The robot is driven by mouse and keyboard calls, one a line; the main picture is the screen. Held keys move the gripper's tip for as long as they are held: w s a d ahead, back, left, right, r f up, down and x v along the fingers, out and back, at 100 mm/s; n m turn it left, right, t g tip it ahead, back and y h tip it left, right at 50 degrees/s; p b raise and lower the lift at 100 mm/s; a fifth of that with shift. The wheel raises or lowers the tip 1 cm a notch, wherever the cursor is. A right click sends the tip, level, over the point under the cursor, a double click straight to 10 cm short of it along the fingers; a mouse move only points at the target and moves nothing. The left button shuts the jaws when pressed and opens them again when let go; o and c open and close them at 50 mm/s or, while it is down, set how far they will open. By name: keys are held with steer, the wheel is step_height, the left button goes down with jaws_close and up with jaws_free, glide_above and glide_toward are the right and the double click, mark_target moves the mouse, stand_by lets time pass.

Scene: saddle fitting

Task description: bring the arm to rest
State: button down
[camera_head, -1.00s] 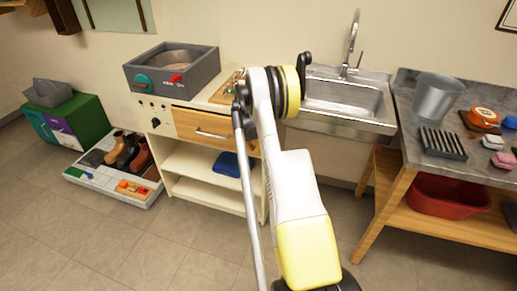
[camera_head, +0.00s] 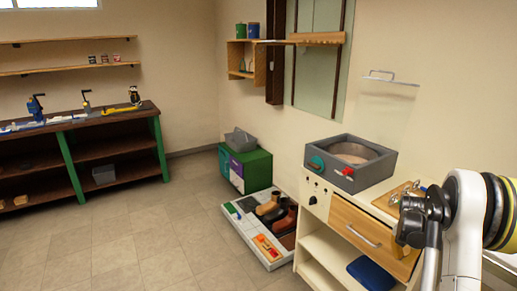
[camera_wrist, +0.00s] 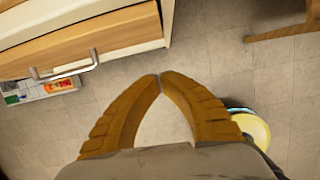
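My gripper (camera_wrist: 160,76) shows in the wrist view with its two ribbed tan fingers bent inward and their tips meeting. It is shut, and nothing shows between the fingers. It points down over bare floor, beside a cabinet with a wooden drawer and metal handle. In the head view my white arm (camera_head: 462,225) is at the right edge, in front of the cabinet's right part; I cannot make out the fingers there.
The cream cabinet (camera_head: 314,238) carries a grey basin unit (camera_head: 345,172). A tray with boots (camera_head: 245,232) and a green box (camera_head: 258,170) stand on the floor. A workbench (camera_head: 75,118) is at the far left. The floor between is clear.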

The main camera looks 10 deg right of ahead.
steer(key=s+a+r+m+t, duration=0.3)
steer(key=a+r+m, duration=0.6)
steer(key=a+r, duration=1.2)
steer(key=s+a+r+m+t+y, duration=0.1)
steer(key=s+a+m+t+y, duration=0.1)
steer(key=s+a+m, duration=1.1)
steer(key=s+a+t, duration=0.1)
steer(key=s+a, duration=0.5)
steer(key=a, duration=0.2)
steer(key=shift+a+r+y, duration=0.2)
steer(key=shift+r+y, duration=0.1)
